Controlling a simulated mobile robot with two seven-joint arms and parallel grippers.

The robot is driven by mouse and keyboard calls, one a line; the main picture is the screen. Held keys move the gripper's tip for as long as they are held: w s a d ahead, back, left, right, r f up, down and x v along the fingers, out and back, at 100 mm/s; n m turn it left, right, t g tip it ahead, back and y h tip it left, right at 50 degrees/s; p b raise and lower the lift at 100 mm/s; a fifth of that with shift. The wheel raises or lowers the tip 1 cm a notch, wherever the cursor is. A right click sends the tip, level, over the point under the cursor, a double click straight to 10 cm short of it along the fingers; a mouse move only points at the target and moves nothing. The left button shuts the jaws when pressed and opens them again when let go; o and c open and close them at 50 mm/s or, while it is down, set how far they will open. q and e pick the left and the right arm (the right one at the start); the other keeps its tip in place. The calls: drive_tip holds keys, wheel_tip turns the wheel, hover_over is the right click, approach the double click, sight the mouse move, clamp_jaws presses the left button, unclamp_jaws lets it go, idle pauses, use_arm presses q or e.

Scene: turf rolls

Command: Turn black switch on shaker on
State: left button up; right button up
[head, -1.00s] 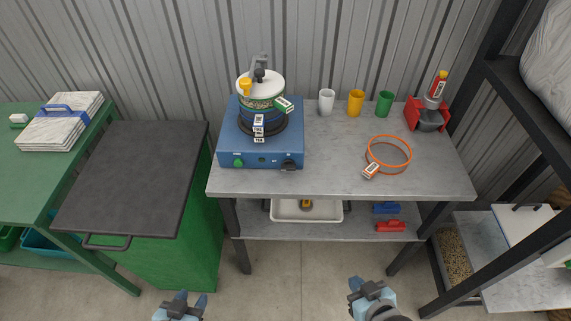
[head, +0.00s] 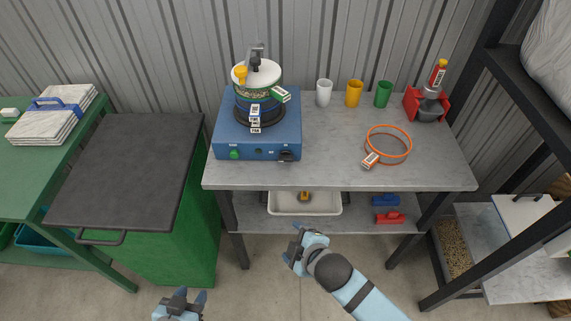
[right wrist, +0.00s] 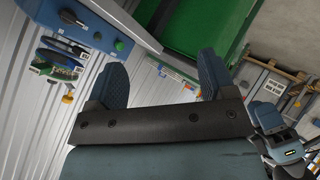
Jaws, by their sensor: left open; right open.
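The blue shaker (head: 258,142) stands on the left part of the grey table, with a stack of sieves (head: 258,95) clamped on top. Its front panel carries a green knob (head: 235,154) at left and a black switch (head: 286,155) at right. The shaker front also shows tilted in the right wrist view (right wrist: 90,30), with the black switch (right wrist: 72,18) and green knob (right wrist: 119,45). My right gripper (head: 293,250) is open and empty, in front of and below the table edge. My left gripper (head: 186,297) is open and empty at the bottom of the head view.
Three cups, white (head: 324,93), yellow (head: 354,94) and green (head: 383,95), stand at the back of the table (head: 330,173). An orange-rimmed sieve (head: 388,145) and a red holder (head: 427,103) are to the right. A lidded green bin (head: 135,170) stands left.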

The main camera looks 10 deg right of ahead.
drive_tip(key=w+a+r+n+b, duration=0.1)
drive_tip(key=w+a+n, duration=0.3)
drive_tip(key=n, duration=0.2)
drive_tip(key=n+t+h+b, duration=0.35)
drive_tip(key=n+h, duration=0.25)
drive_tip(key=n, duration=0.7)
approach(286, 159)
drive_tip(key=x, duration=0.8)
drive_tip(key=shift+w+f, duration=0.1)
drive_tip(key=shift+w, duration=0.2)
drive_tip(key=c, duration=0.9)
